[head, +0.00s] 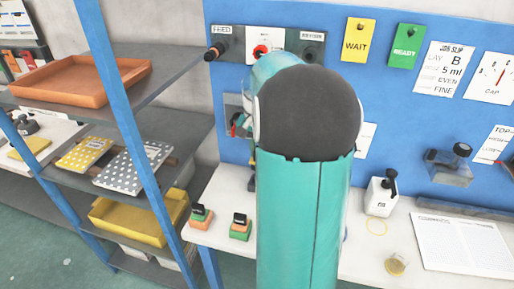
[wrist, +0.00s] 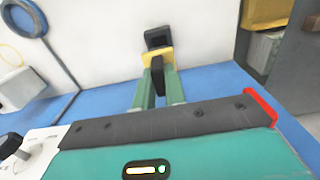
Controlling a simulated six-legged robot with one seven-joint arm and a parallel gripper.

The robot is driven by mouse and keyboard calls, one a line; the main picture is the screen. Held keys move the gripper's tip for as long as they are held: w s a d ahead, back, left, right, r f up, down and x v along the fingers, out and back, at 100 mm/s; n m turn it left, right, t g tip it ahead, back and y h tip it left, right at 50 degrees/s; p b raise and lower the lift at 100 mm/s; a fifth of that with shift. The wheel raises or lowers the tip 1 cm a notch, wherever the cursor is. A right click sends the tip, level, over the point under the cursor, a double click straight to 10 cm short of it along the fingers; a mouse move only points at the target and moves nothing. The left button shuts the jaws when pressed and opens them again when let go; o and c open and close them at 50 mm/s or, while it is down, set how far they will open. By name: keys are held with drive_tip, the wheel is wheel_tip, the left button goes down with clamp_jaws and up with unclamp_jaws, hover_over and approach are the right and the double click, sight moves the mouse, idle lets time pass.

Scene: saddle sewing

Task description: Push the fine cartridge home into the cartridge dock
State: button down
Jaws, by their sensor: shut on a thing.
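My gripper (wrist: 156,86) shows in the wrist view as two green fingers. They are shut on a small yellow and black piece, which I take to be the fine cartridge (wrist: 155,53); no label on it is readable. A dark squarish part (wrist: 157,38) sits at its far end; I cannot tell if it belongs to the piece or to something behind it. In the head view my arm covers the middle, and the gripper and held piece are hidden. I cannot make out the cartridge dock for certain in either view.
Two green, orange and black blocks (head: 200,215) (head: 240,228) stand on the white bench's left end. A shelf rack (head: 150,155) with trays is at left.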

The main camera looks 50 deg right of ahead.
drive_tip(key=shift+f, duration=2.35)
drive_tip(key=shift+f, duration=2)
drive_tip(key=c, duration=1.4)
unclamp_jaws()
drive_tip(key=shift+o, duration=0.2)
drive_tip(key=shift+r, duration=0.1)
wheel_tip(320, 180, up, 7)
drive_tip(key=shift+r, duration=0.15)
drive_tip(key=shift+s, duration=0.1)
